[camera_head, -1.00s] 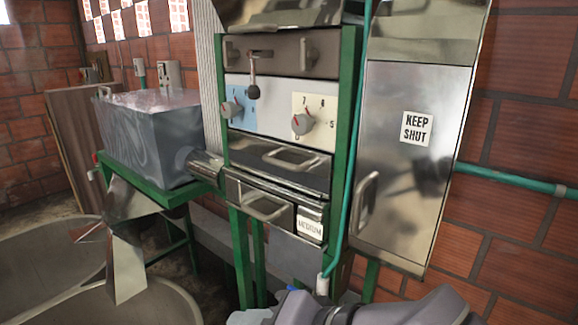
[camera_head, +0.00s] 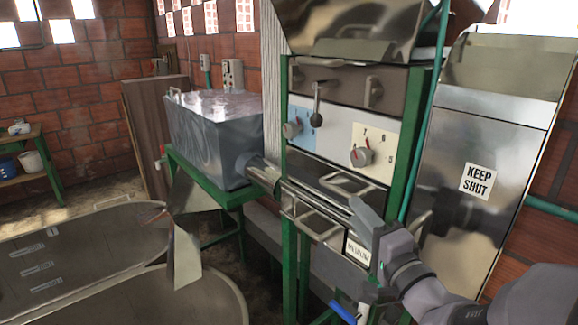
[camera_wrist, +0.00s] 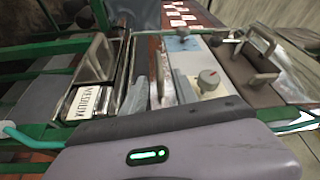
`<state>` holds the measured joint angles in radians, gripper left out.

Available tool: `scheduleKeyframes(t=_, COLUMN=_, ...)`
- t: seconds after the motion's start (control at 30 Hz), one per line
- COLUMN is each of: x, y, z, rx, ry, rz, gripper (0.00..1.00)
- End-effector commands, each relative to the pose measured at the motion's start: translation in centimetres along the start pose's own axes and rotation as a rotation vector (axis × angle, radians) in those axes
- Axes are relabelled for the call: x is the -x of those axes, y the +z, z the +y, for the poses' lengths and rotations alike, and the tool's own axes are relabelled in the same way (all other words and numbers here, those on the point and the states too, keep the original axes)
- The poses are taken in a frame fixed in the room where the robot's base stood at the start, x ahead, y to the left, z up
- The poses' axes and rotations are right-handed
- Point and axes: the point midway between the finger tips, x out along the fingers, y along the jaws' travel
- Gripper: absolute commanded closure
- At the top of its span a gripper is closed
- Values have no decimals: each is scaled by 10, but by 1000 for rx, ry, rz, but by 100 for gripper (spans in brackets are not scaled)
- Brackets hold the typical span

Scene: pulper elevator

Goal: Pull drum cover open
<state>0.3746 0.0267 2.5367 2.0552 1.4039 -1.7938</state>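The pulper's steel front cover (camera_head: 325,174), with a bar handle (camera_head: 352,190), lies just below the dial panel; I take it for the drum cover. It looks closed. My gripper (camera_head: 358,207) is at the right end of this cover, close to its handle; I cannot tell whether they touch. In the wrist view, my gripper's body fills the bottom, and the cover (camera_wrist: 178,85) shows as a shiny strip beyond it. Whether the fingers are open or shut is unclear.
Below the cover is a drawer labelled MEDIUM (camera_head: 354,250) with its own handle. The dial panel (camera_head: 340,138) is above. A tall steel panel marked KEEP SHUT (camera_head: 477,182) stands right. A grey motor box (camera_head: 213,140) and round tanks (camera_head: 75,240) are left.

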Motion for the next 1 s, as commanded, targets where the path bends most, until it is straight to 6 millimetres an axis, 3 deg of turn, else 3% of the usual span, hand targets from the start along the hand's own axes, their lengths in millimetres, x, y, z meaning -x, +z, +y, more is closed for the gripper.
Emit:
scheduleKeyframes(t=0.03, x=-4, y=-1, z=-8, rx=-5, ry=4, rz=-1, gripper=65)
scheduleKeyframes(t=0.2, x=-10, y=-1, z=-5, rx=2, ry=12, rz=12, gripper=65)
scheduleKeyframes(t=0.6, x=-85, y=-1, z=2, rx=6, ry=5, rz=12, gripper=65)
scheduleKeyframes(t=1.0, x=-96, y=-1, z=3, rx=5, ry=6, rz=13, gripper=65)
